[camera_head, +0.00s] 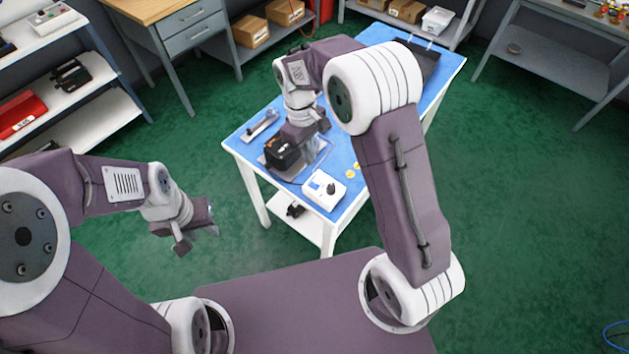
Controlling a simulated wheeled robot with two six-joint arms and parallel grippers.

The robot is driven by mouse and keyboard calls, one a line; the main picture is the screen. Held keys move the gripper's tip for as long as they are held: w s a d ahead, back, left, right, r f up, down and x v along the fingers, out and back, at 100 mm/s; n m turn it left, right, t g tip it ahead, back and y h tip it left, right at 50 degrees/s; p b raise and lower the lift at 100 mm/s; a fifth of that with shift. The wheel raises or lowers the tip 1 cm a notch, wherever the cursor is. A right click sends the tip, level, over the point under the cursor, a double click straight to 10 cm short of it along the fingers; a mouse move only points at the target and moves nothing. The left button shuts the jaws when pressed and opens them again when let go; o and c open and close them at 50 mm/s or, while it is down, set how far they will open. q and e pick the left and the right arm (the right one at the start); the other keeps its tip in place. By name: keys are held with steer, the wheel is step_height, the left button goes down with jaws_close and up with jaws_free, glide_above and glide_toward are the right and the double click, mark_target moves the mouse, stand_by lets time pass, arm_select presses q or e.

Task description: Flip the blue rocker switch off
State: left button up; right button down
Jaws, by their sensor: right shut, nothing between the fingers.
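A black boxy device (281,153) sits on the blue-topped table (433,68), with a clear or grey plate beside it. A white box (324,190) with a black knob stands at the table's near edge. I cannot make out a blue rocker switch on either one; it is too small or hidden. My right gripper (303,133) is shut and empty, pointing down right beside the black device; I cannot tell whether it touches it. My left gripper (197,234) is open and empty, over the green floor left of the table.
A metal bracket-like part (261,125) lies at the table's left edge. Yellow discs (351,175) lie right of the black device. A dark flat case (420,62) lies at the table's far end. Shelves and a grey-drawer desk (192,30) stand around; the floor between is clear.

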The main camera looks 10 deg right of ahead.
mark_target(313, 187)
steer(key=f, duration=0.3)
steer(key=s+f, duration=0.1)
steer(key=f, duration=0.3)
steer(key=d+f, duration=0.1)
steer(key=f, duration=0.3)
steer(key=shift+s+p, duration=0.3)
steer(key=shift+s+f, duration=0.1)
steer(key=shift+f, duration=0.35)
steer(key=shift+s+d+f, duration=0.1)
steer(key=shift+d+f, duration=0.05)
steer(key=shift+f, duration=0.05)
steer(key=shift+w+a+r, duration=0.2)
steer(key=shift+w+a, duration=0.05)
steer(key=shift+w, duration=0.05)
steer(key=shift+w+a, duration=0.3)
steer(key=shift+w, duration=0.1)
